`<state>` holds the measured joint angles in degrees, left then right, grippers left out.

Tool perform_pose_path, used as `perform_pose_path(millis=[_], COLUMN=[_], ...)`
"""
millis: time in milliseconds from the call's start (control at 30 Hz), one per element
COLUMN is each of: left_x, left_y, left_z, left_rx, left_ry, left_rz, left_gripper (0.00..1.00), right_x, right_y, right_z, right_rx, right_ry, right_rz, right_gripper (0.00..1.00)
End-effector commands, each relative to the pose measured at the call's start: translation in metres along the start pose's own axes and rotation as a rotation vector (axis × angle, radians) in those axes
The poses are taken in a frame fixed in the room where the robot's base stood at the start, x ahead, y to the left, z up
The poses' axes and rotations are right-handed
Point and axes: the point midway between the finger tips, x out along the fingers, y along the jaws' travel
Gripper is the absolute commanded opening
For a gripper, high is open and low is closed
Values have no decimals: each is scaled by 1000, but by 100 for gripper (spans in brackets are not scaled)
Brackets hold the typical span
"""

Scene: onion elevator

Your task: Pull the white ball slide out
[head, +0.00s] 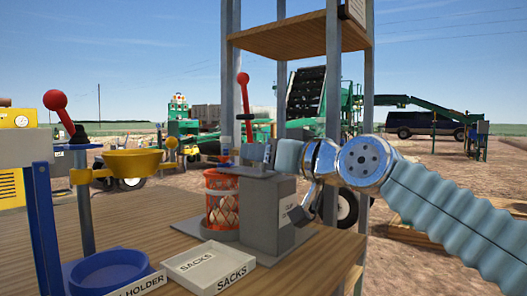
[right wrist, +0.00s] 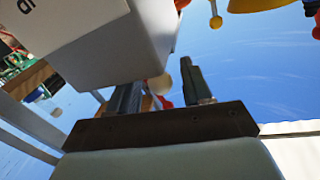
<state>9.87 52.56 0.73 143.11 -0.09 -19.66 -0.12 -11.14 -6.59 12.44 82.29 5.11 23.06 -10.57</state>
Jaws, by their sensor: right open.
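A small cream-white ball (right wrist: 160,84) shows between the fingers in that view. I cannot tell whether they touch it. The ball's slide is not clear to see, and in the head view I cannot make out the ball near the gripper. The grey box (right wrist: 125,42) looms close to the left finger. My left gripper is not in view.
An orange wire basket (head: 221,203) stands left of the grey box, with a red-knobbed lever (head: 243,80) above. A white SACKS tray (head: 190,263), a blue holder (head: 110,268) and a yellow bowl (head: 133,162) are to the left. Metal posts (head: 333,110) rise behind, carrying a wooden shelf (head: 295,38).

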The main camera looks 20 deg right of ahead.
Motion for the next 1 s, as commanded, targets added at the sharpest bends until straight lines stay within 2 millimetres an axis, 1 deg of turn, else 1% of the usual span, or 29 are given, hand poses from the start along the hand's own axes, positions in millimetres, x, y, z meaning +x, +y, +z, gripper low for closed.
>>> perform_pose_path(millis=[267,300,367,600,867,967,1000], left_x=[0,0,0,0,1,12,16], left_y=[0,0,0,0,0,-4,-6], left_z=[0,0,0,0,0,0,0], left_rx=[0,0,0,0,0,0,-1], left_ry=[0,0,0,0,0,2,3], left_rz=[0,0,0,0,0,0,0], left_gripper=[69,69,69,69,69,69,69], right_x=[2,2,2,2,0,-12,-21], right_y=[0,0,0,0,1,4,6], right_z=[0,0,0,0,1,3,3], right_rx=[0,0,0,0,0,-1,-1], right_ry=[0,0,0,0,1,3,4], right_rz=[0,0,0,0,1,1,2], right_gripper=[49,46,37,0,0,0,0])
